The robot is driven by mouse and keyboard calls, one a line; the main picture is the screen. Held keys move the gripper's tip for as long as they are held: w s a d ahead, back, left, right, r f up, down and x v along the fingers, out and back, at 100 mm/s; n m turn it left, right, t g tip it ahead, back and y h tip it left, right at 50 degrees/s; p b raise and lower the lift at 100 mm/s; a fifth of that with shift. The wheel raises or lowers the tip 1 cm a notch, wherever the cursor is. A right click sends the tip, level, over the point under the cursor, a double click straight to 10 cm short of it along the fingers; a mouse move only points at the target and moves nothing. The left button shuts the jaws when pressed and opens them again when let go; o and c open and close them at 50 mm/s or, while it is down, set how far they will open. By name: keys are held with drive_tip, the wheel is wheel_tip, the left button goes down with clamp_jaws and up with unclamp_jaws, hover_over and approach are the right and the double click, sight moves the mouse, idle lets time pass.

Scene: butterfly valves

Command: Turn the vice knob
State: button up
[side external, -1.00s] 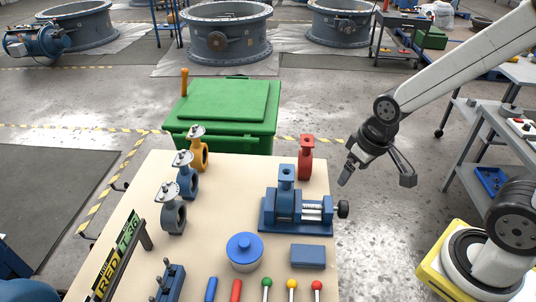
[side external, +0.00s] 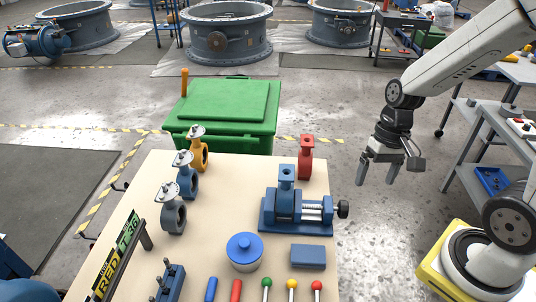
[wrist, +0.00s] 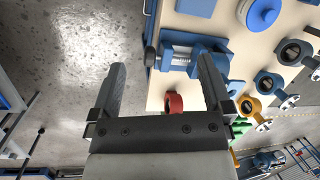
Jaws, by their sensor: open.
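The blue vice (side external: 290,212) stands on the right side of the table and holds a blue valve body upright. Its black knob (side external: 343,209) sticks out past the table's right edge. My gripper (side external: 376,183) hangs fingers down, right of the table and apart from the knob. It is open and empty; both fingers also show in the wrist view (wrist: 163,65).
A red valve body (side external: 305,157) stands behind the vice. A blue block (side external: 308,256) and a blue-lidded pot (side external: 244,251) are in front of it. A grey cart (side external: 490,150) stands at right.

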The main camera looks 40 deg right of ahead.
drive_tip(key=w+d+r+m+t+y, duration=0.1)
drive_tip(key=d+r+m+t+y, duration=0.1)
drive_tip(key=d+m+t+y, duration=0.6)
drive_tip(key=w+d+r+m+t+y, duration=0.1)
drive_tip(key=w+d+m+t+y, duration=0.15)
drive_tip(key=m+t, duration=0.65)
drive_tip(key=m+g, duration=0.3)
approach(343, 209)
drive_tip(key=w+f, duration=0.2)
drive_tip(key=shift+w+r, duration=0.15)
drive_tip(key=shift+w, duration=0.05)
drive_tip(key=shift+w, duration=0.1)
drive_tip(key=shift+x, duration=3.8)
drive_tip(key=shift+c, duration=0.2)
